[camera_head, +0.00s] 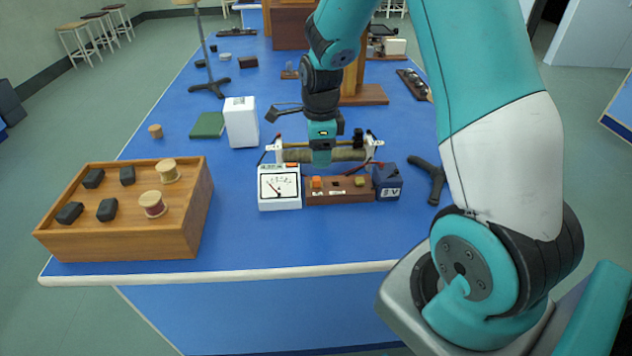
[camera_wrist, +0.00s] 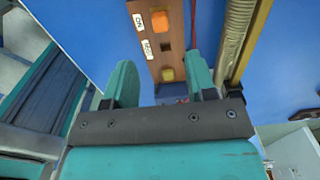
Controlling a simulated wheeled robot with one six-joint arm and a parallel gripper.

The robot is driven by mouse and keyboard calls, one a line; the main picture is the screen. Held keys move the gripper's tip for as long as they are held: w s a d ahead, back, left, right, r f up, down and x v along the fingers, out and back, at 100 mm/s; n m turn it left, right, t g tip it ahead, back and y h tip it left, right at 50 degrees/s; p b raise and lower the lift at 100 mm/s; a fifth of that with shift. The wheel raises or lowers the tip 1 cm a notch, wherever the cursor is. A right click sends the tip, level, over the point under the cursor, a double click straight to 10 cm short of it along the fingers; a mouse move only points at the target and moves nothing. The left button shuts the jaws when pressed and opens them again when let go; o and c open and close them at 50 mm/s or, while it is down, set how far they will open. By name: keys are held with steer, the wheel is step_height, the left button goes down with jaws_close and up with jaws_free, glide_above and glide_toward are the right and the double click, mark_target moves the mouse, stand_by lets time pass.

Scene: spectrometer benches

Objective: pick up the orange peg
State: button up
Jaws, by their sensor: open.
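The orange peg (camera_head: 317,182) stands at the left part of a brown wooden block (camera_head: 338,197) on the blue bench. My gripper (camera_head: 321,158) points down, open and empty, and appears above and slightly behind the orange peg in the head view. The wrist view shows both teal fingers apart (camera_wrist: 162,68). I cannot tell the exact height gap.
A white meter (camera_head: 279,193) stands left of the block and a dark blue battery box (camera_head: 388,183) right of it. A coil rheostat (camera_head: 345,154) lies close behind. A wooden tray (camera_head: 130,235) with black blocks and spools is at the left. The bench front is clear.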

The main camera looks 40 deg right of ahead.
mark_target(319, 177)
steer(key=f, duration=0.4)
steer(key=f+p, duration=0.1)
steer(key=f, duration=0.2)
steer(key=shift+w+f, duration=0.2)
steer(key=shift+f, duration=0.2)
steer(key=shift+c, duration=0.2)
jaws_close()
